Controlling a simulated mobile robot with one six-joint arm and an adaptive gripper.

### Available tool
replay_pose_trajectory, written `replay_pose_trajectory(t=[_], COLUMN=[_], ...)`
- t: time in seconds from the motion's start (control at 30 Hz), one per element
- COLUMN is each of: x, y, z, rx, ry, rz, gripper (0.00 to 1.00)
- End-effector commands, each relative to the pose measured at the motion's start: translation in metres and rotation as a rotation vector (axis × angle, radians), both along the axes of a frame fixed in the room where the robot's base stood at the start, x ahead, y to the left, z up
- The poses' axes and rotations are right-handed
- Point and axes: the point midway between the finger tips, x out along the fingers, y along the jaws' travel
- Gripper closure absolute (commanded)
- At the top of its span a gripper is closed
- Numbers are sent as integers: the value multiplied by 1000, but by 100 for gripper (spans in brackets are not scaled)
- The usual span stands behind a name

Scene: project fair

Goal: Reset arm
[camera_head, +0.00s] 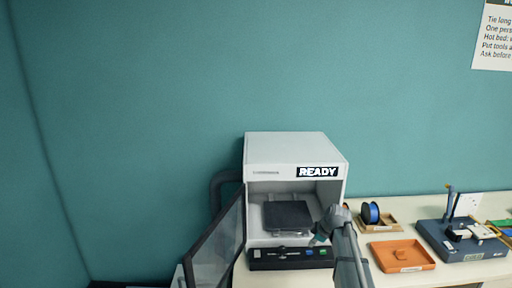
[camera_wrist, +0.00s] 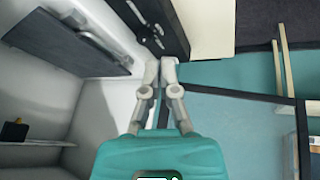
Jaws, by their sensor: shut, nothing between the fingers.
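My gripper (camera_wrist: 160,72) is shut and empty in the wrist view, its two grey fingertips together. It hangs in front of the open chamber of a white printer, beside a dark panel. In the head view my arm reaches up from the bottom, and my gripper (camera_head: 317,240) is near the printer's (camera_head: 290,150) front control panel (camera_head: 275,257). The fingertips are too small there to show clearly. The printer's sign reads READY. A dark build plate (camera_head: 287,215) lies inside, and it also shows in the wrist view (camera_wrist: 75,40).
The printer's door (camera_head: 215,250) stands open to the left. To the right on the table are an orange tray (camera_head: 415,258), a blue spool (camera_head: 370,213) in a wooden tray, and a dark blue device (camera_head: 440,240). A notice (camera_head: 494,40) hangs on the teal wall.

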Motion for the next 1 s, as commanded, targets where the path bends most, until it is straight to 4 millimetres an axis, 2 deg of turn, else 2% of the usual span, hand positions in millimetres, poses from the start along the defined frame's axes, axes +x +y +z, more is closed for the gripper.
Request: replay_pose_trajectory(t=[0.03,0.5,0.8,1.0], x=[-17,-131,-203,-236], y=[7,43,55,58], z=[-6,-35,-50,-55], rx=[3,-1,-43,-69], ry=[33,328,449,482], rz=[-42,-551,-912,-1103], gripper=[100,100,100,100])
